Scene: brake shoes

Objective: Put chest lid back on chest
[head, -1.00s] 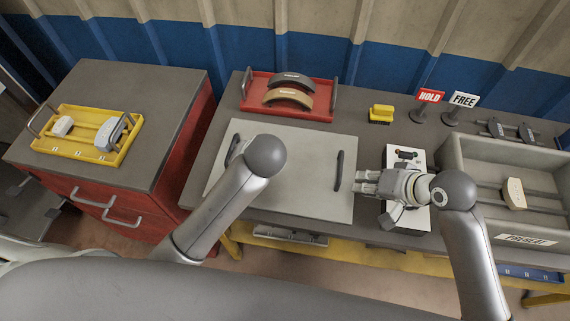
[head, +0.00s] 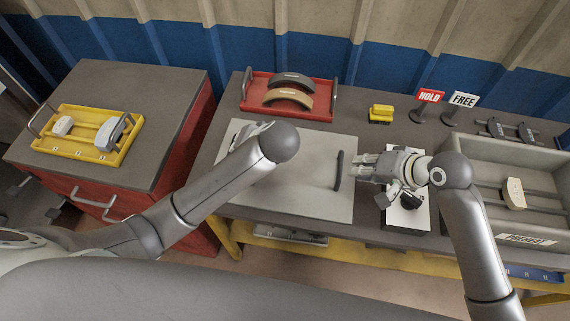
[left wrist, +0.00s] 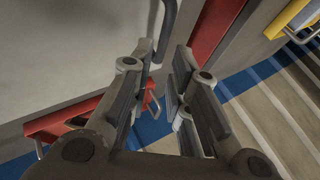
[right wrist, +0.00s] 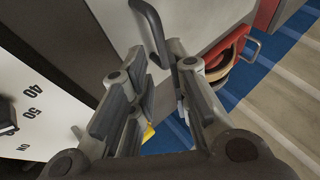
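The chest lid (head: 300,190) is a flat light-grey panel lying on the table, with a dark handle (head: 339,170) near its right edge. The open grey chest (head: 470,215) stands at the right of the table. My right gripper (head: 362,170) is open just right of that handle; the handle (right wrist: 150,30) shows by its fingertips in the right wrist view, not clasped. My left gripper (head: 262,127) is over the lid's left side, partly hidden by my arm. In the left wrist view its fingers (left wrist: 166,48) are apart, near the left handle (left wrist: 167,20).
A red tray (head: 315,110) with brake shoes stands behind the lid. A white device (head: 412,215) lies between lid and chest, partly under my right gripper. A yellow block (head: 381,114) and HOLD (head: 430,96) and FREE (head: 463,100) signs stand behind. A yellow tray (head: 75,150) sits on the left cabinet.

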